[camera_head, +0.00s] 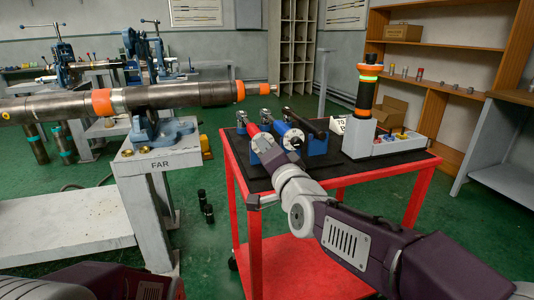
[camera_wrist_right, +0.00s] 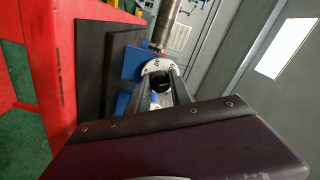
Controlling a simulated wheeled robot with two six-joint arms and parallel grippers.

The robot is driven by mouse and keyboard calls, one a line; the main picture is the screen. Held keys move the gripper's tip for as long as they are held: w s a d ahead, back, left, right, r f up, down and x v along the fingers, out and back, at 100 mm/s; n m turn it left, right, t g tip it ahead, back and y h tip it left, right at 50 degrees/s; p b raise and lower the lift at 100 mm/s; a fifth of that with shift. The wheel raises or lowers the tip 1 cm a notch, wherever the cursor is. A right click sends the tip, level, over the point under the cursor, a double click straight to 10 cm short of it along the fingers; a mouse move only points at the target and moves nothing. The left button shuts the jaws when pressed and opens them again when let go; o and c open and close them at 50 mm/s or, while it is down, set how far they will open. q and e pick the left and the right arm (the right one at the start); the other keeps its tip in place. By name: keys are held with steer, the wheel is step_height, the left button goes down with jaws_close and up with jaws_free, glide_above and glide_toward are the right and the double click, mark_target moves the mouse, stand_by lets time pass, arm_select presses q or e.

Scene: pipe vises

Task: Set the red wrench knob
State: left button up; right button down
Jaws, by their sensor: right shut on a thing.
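The red wrench (camera_head: 254,131) lies in a blue cradle on the black top of the red cart, its near end towards me. My right gripper (camera_head: 271,157) reaches it from the front. In the right wrist view, my gripper's two fingers (camera_wrist_right: 160,86) are shut around a dark round knob (camera_wrist_right: 160,79). A white dial ring with black marks (camera_wrist_right: 158,66) sits just behind the knob. The fingers hide the knob's sides, and I cannot read the setting. My left gripper is out of view.
A blue wrench with a white dial (camera_head: 292,138) and a black one (camera_head: 315,130) lie close to the right. A light tower (camera_head: 367,88) stands at the cart's back.

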stand_by(0.3)
steer(key=c, duration=1.1)
jaws_free()
steer(key=shift+c, duration=0.2)
steer(key=p+v, duration=0.2)
steer(key=v, duration=0.7)
